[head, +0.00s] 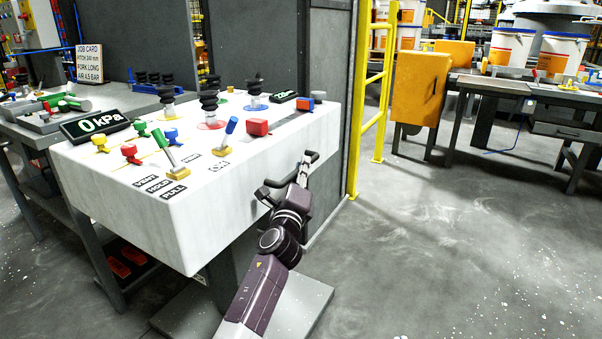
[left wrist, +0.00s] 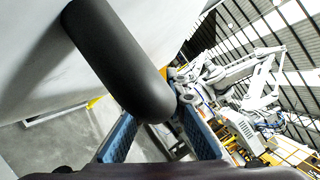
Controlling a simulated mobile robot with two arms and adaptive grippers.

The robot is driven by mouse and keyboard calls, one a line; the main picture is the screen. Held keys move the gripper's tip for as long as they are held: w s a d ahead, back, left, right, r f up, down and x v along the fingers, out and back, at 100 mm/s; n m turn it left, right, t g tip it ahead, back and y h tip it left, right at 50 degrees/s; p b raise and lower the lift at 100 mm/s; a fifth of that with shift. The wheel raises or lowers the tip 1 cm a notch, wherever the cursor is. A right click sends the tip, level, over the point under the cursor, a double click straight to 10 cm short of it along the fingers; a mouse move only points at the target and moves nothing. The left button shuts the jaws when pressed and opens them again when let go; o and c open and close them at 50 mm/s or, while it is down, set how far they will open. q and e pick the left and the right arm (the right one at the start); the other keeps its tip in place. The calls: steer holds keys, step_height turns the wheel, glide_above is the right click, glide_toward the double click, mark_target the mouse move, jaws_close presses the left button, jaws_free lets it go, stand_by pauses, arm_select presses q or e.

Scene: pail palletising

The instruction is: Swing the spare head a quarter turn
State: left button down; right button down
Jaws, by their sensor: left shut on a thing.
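A white block (head: 160,222), probably the spare head, carries several black bellows suction cups (head: 209,105), coloured levers and gauges on top. My left gripper (head: 286,178) is at its right-hand side, reached by my dark purple arm from below. The left wrist view shows a thick black round-ended bar (left wrist: 118,58) between the blue finger pads (left wrist: 160,138), beside a pale surface (left wrist: 40,60). The gripper is shut on this bar. How the bar joins the block is hidden. My right gripper is out of view.
A yellow rail post (head: 356,100) and dark panel stand close behind the block. A grey bench (head: 50,140) with a job card (head: 89,63) is at left. White pails (head: 510,47) stand on benches at right. Open floor lies at lower right.

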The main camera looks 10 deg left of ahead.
arm_select(q)
steer(key=shift+a, duration=0.1)
steer(key=c, duration=1.9)
jaws_free()
steer(key=shift+c, duration=0.2)
steer(key=v, duration=1.2)
